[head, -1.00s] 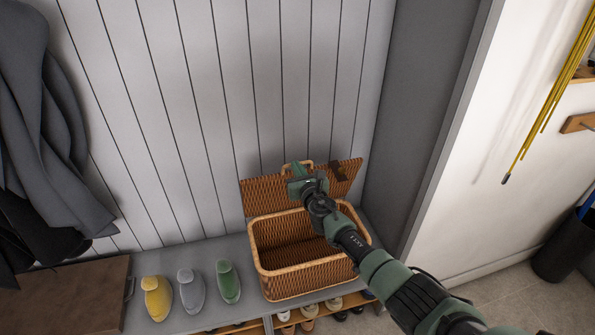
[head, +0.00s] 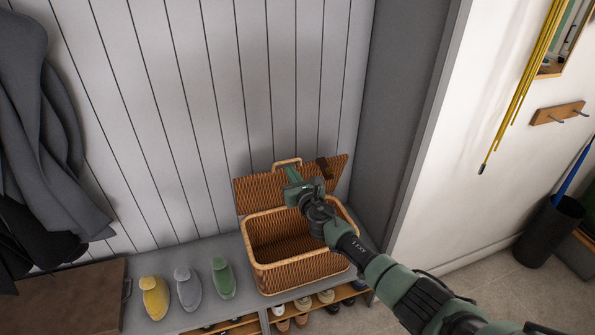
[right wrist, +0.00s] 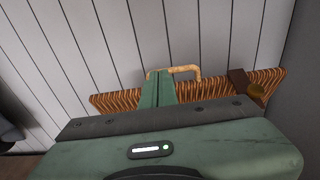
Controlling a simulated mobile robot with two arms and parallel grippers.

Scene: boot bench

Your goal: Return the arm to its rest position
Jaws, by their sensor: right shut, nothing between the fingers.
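My right arm comes in from the lower right in the head view. Its gripper (head: 291,174) is shut and empty, in front of the raised lid (head: 262,188) of the wicker basket. The basket (head: 290,274) stands on the bench with its lid open against the wall, and the part of its inside that shows is empty. In the right wrist view the shut green fingers (right wrist: 158,88) point at the lid (right wrist: 212,90), beside its handle (right wrist: 185,70). I cannot tell whether they touch it. My left gripper is not in view.
Yellow, grey and green slippers (head: 188,288) stand on the bench (head: 207,252) left of the basket. A brown case (head: 70,298) lies further left, below hanging coats (head: 45,140). Several shoes sit on the rack below. A dark bin (head: 548,230) stands at the right.

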